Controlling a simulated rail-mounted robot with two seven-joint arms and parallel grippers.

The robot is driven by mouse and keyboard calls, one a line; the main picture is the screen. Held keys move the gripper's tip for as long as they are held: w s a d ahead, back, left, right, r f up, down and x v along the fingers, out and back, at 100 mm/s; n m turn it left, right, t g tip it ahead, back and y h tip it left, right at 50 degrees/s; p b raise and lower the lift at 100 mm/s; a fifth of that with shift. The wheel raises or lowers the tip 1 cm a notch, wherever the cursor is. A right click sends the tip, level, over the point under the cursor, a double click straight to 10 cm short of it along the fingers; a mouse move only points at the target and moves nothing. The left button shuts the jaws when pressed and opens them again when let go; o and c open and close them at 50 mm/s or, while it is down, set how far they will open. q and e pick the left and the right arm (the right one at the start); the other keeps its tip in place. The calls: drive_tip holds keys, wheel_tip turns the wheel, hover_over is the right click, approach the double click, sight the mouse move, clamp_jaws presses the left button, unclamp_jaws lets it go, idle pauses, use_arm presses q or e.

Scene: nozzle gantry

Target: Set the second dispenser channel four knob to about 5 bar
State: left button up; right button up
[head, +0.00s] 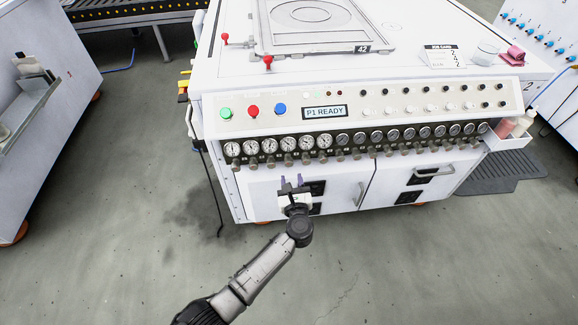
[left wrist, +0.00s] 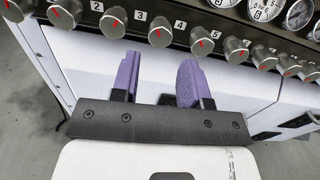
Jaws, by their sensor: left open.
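The white dispenser cabinet (head: 330,190) carries a black strip with a row of round gauges (head: 304,142) and a row of grey knobs (head: 288,158) under them. In the left wrist view, several knobs with red marks run across the top, with small number plates between them. One knob (left wrist: 160,34) sits just beyond the gap between my fingers. I cannot tell which knob is the second dispenser's channel four, nor read any pressure. My left gripper (head: 291,181) is open and empty, its purple fingers (left wrist: 158,64) below the knob row and apart from it. My right gripper is not in view.
Above the gauges are green, red and blue buttons (head: 253,111) and a display (head: 325,112) reading P1 READY. Cabinet doors with handles (head: 359,195) lie below the knobs. A bin with bottles (head: 512,130) hangs at the right end. The floor in front is clear.

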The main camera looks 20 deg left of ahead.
sight(289, 165)
use_arm(q)
drive_tip(key=b+x, duration=0.2)
drive_tip(key=x, duration=0.4)
drive_tip(key=shift+w+a+f+b, duration=0.1)
drive_tip(key=shift+w+f+b, duration=0.1)
drive_tip(key=shift+b, duration=0.15)
drive_tip(key=shift+w+a+r, duration=0.1)
drive_tip(key=shift+w+a, duration=0.1)
drive_tip(key=shift+w, duration=0.1)
drive_tip(key=shift+s+d, duration=0.1)
drive_tip(key=shift+c, duration=0.3)
drive_tip(key=c, duration=0.6)
drive_tip(key=shift+m, duration=0.3)
